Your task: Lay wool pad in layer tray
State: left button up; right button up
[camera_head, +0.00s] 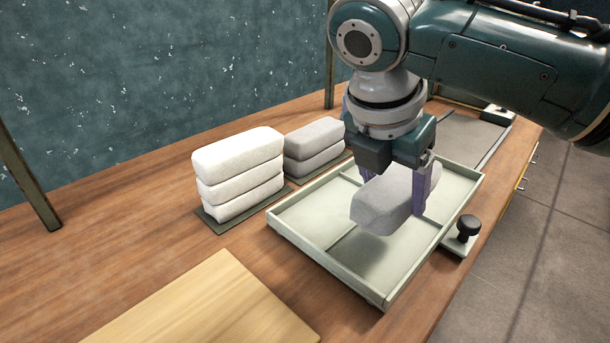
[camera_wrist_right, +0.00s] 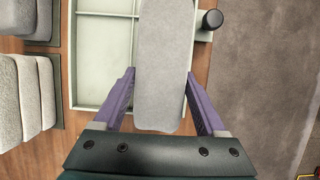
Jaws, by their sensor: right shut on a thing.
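A grey wool pad (camera_head: 384,204) is held between the purple fingers of my right gripper (camera_head: 396,186). It also shows in the right wrist view (camera_wrist_right: 163,60), between the same fingers (camera_wrist_right: 160,105). The pad hangs over the pale green layer tray (camera_head: 352,292), and seems to be above its floor. The tray has low walls and thin dividers, and its visible compartments look empty. Part of its far side is hidden behind the gripper and pad. The tray also shows in the right wrist view (camera_wrist_right: 103,55). My left gripper is not in view.
A stack of white pads (camera_head: 238,172) and a shorter stack of grey pads (camera_head: 314,146) stand left of the tray on dark mats. A wooden board (camera_head: 205,310) lies at the front. A black knob (camera_head: 467,228) is by the tray's right side, near the table edge.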

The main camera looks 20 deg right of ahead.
aim_at(385, 245)
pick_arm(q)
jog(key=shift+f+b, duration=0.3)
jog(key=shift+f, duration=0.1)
pick_arm(e)
notch_tip(385, 245, down, 4)
jog(key=shift+r, duration=0.1)
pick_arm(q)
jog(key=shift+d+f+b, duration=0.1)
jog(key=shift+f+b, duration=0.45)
pick_arm(e)
jog(key=shift+f, duration=2.05)
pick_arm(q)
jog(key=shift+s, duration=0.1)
pick_arm(e)
jog(key=shift+f, duration=0.1)
jog(key=o, duration=1.3)
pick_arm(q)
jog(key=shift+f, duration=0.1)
